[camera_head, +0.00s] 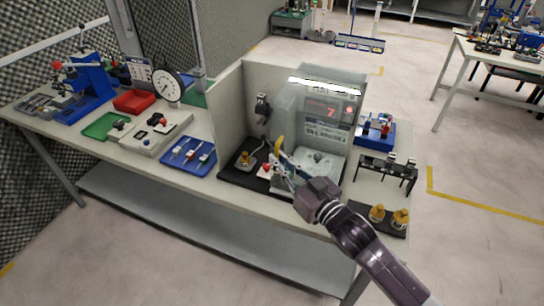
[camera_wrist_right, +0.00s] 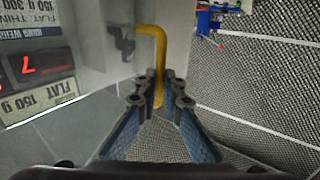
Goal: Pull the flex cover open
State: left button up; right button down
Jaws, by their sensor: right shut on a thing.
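The flex cover (camera_head: 292,104) is a clear, greyish box-like cover inside the walled booth on the bench. A yellow bent handle (camera_head: 279,144) stands at its front left. The handle also shows close up in the wrist view (camera_wrist_right: 152,31), running down between the fingers. My right gripper (camera_head: 279,163) reaches in from the lower right and is shut on the yellow handle (camera_wrist_right: 159,88). A red "7" display (camera_head: 331,111) and label plates show behind the clear cover. My left gripper is not in view.
Beige booth walls (camera_head: 228,106) stand left of and behind the cover. A blue tray (camera_head: 188,156) with tools lies left. A black rack (camera_head: 388,168) and brass weights (camera_head: 377,213) stand right. A dial gauge (camera_head: 167,85) stands further back. The floor in front is clear.

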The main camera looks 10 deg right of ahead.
jog(key=c, duration=2)
grip_release()
jog(key=shift+c, duration=0.2)
jog(key=shift+s, duration=0.1)
jog(key=v, duration=1.1)
jog(key=shift+s+d, duration=0.15)
jog(key=shift+s, duration=0.25)
